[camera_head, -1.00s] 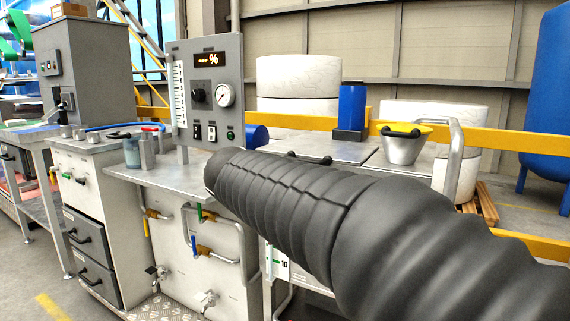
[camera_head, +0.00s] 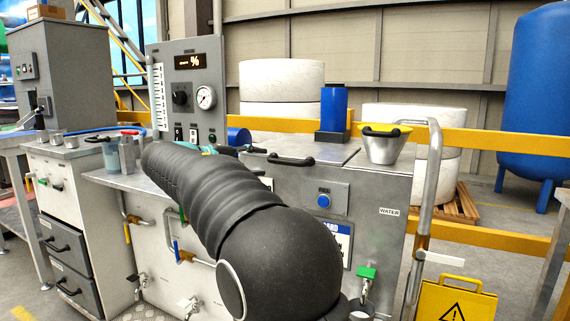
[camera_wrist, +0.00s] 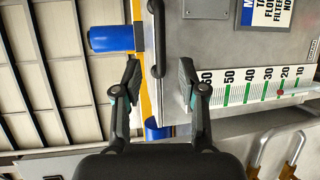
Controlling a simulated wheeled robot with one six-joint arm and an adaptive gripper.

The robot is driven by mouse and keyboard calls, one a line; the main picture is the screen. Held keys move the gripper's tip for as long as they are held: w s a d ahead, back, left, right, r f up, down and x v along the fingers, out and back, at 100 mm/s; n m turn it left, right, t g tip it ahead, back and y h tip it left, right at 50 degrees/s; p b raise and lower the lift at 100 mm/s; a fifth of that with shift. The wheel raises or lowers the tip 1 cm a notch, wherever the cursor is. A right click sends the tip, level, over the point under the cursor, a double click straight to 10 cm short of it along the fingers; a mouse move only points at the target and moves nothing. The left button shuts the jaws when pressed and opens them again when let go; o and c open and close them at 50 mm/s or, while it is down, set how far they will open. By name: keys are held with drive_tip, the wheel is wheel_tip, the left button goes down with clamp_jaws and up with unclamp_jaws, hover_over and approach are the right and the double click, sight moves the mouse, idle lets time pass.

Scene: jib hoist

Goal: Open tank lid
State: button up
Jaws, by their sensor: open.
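The grey metal tank (camera_head: 385,195), marked WATER, stands right of centre in the head view. Its flat lid (camera_head: 325,152) lies level on top, with a black bar handle (camera_head: 290,161) along the front edge. My gripper (camera_head: 225,150) is partly hidden behind my arm in the head view, left of the handle. In the wrist view, turned sideways, my gripper (camera_wrist: 158,75) is open and empty. The handle (camera_wrist: 157,38) shows there between and beyond the fingertips; I cannot tell whether they touch it.
A control panel (camera_head: 187,92) rises at left. A bent metal pipe (camera_head: 425,190) stands at the right front, near a yellow warning sign (camera_head: 455,300).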

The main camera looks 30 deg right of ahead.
sight(283, 162)
drive_tip(key=x, duration=1)
clamp_jaws()
